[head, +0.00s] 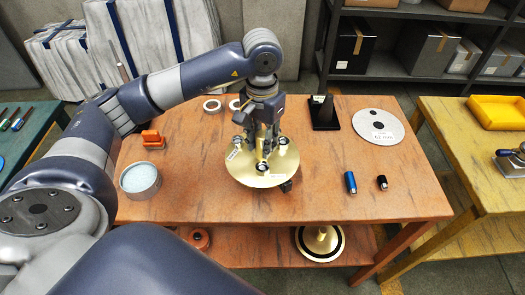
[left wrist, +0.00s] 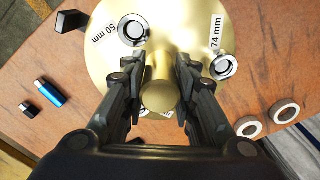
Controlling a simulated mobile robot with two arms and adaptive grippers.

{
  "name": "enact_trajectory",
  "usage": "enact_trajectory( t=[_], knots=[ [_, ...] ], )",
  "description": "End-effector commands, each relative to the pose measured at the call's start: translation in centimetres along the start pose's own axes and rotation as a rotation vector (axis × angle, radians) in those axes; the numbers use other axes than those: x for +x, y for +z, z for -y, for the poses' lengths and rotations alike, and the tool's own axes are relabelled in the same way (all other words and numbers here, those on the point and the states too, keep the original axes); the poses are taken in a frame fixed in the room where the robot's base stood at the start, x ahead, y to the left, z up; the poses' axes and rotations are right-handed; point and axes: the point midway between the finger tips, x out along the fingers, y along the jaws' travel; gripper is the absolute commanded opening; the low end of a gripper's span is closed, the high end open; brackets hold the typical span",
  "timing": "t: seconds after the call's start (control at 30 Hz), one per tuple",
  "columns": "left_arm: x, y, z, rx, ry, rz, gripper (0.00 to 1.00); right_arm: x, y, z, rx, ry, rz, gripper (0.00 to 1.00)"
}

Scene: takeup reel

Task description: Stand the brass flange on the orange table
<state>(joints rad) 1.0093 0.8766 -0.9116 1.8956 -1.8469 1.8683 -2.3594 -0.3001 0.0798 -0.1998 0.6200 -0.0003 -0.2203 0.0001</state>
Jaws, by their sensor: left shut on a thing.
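The brass flange is a round gold disc (head: 245,168) with a central post (left wrist: 168,98), silver round fittings and labels reading 50 mm and 74 mm. It lies nearly flat over the middle of the orange table (head: 220,208). My left gripper (head: 265,148) comes down from above and is shut on the post; in the left wrist view its fingers (left wrist: 160,100) stand on both sides of it. I cannot tell whether the disc touches the tabletop. The flange's underside is hidden. My right gripper is not in view.
A black piece (head: 287,186) shows at the flange's front right edge. A blue cylinder (head: 350,182), a black one (head: 382,183), a grey disc (head: 378,127), a black stand (head: 323,112), an orange block (head: 153,139) and a round tin (head: 140,180) stand around. Another brass part (head: 320,240) is below.

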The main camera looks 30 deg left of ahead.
Motion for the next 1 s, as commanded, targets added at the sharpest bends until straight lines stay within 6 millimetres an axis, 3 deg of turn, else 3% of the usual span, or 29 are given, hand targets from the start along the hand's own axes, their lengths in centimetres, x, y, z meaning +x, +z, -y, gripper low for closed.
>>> enact_trajectory(
  t=[0.23,0.5,0.97,1.0],
  knots=[
    [0.2,-1.1,0.7,0.002,0.002,-0.002,0.0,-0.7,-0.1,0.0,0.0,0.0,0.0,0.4],
    [3.1,-1.0,0.7,0.001,0.001,-0.001,0.0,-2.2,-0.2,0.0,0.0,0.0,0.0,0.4],
    [3.9,-1.1,0.7,0.001,0.001,-0.005,0.0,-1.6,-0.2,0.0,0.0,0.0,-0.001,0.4],
    [3.9,-1.0,0.7,0.001,0.0,0.001,0.35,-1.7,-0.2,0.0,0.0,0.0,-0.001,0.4]
  ],
)
